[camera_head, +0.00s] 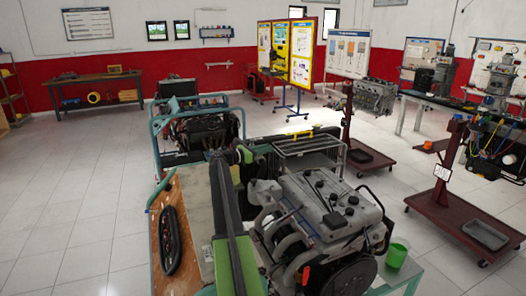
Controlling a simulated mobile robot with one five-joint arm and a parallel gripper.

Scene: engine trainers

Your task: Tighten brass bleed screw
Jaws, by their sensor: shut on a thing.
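My dark arm runs from the bottom edge up the middle of the picture, between the wooden board and the grey engine. My gripper (217,157) is at its far end, small and dark against the engine in the teal frame (157,135). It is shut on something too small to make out. I cannot pick out the brass bleed screw in this view. The fingertips and whatever they touch blend into the dark engine parts.
A large grey engine (322,205) stands close on the right. A green cup (398,252) is beside it. A wooden board (190,225) with a black looped part (172,240) lies on the left. Red wheeled stands (465,225) are at the right. The tiled floor at the left is clear.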

